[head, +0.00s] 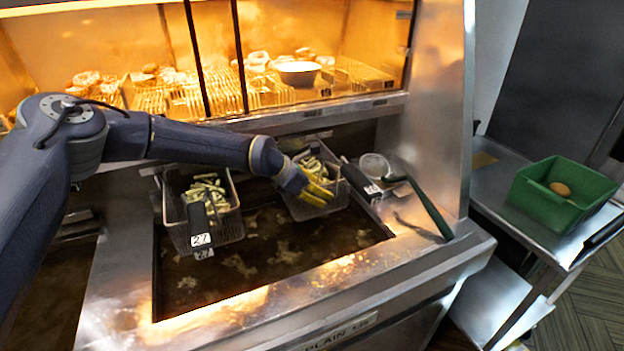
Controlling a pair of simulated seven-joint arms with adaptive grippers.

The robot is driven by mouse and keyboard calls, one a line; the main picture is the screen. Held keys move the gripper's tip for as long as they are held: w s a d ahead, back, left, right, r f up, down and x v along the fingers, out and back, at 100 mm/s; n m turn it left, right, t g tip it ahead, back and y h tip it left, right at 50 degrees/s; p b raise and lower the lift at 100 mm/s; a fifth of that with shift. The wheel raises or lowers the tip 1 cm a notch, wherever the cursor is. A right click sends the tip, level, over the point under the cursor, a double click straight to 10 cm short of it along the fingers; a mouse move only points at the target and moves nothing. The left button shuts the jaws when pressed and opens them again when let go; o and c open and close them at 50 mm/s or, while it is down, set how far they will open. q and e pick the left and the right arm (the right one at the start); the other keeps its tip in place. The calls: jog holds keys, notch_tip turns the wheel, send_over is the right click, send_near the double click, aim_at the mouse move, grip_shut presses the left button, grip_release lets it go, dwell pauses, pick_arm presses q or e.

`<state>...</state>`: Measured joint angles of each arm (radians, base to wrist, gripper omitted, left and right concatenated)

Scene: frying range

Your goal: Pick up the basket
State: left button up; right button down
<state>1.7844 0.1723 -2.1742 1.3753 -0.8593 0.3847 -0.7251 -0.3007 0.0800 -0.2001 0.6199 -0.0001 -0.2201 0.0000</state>
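Two wire fry baskets sit side by side at the oil vat. The left basket (231,222) holds pale green-yellow pieces and has a black handle labelled 27 (199,226). The right basket (301,210) holds similar pieces and has a black handle with a white label (361,181). My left gripper (318,190) reaches over the right basket from the left, its yellow fingers looking apart. The fingers overlap the basket's contents, and I cannot tell whether they touch it. Nothing is visibly held. My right gripper is out of view.
The vat (230,275) holds dark oil with floating bits. A round strainer (374,166) and a dark-handled tool (430,207) lie on the right ledge. A lit food warmer (290,118) is behind. A green bin (548,203) stands on the right side table.

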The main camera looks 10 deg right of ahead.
pick_arm(q)
jog(key=shift+x, duration=1.25)
grip_shut()
